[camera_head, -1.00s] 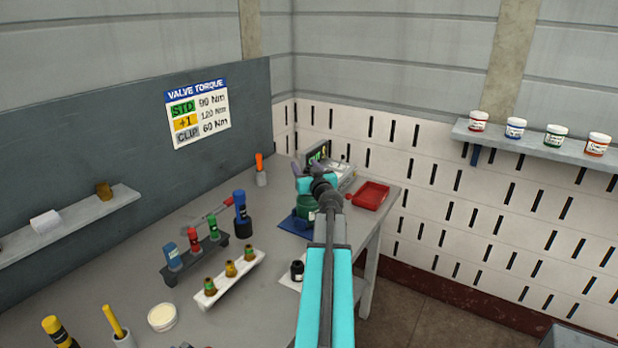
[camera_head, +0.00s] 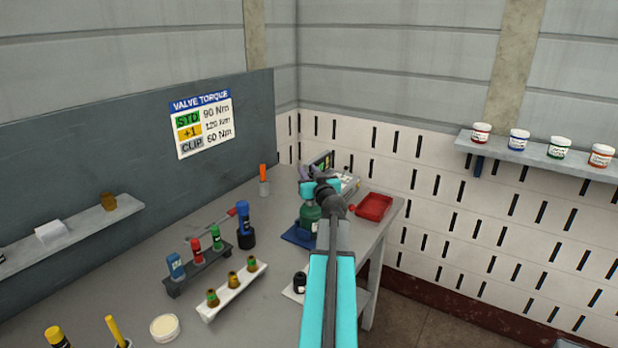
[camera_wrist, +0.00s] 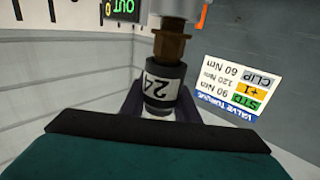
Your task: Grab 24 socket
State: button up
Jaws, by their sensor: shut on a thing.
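The 24 socket (camera_wrist: 161,84) shows in the wrist view as a short dark cylinder with a white band marked "24", upside down. My gripper (camera_wrist: 160,106) is shut on it, with a dark finger on each side. A brass hex fitting (camera_wrist: 172,45) lies directly beyond the socket's far end, in line with it; I cannot tell whether they touch. A pale cylindrical body sits above the fitting at the picture's top edge. In the head view my gripper (camera_head: 318,172) is over the green cylinder (camera_head: 309,216), and the socket is hidden there.
The green cylinder stands on a blue mat (camera_head: 296,238). A red tray (camera_head: 374,206) is to its right, a display box (camera_head: 349,183) behind. A dark rack (camera_head: 174,288) and a white rack (camera_head: 209,313) of fittings stand left. A small black item (camera_head: 300,283) stands in front.

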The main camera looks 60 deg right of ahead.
notch_tip(320, 180, up, 8)
jog(key=p, duration=0.2)
jog(key=shift+f, duration=0.15)
dwell(0.5)
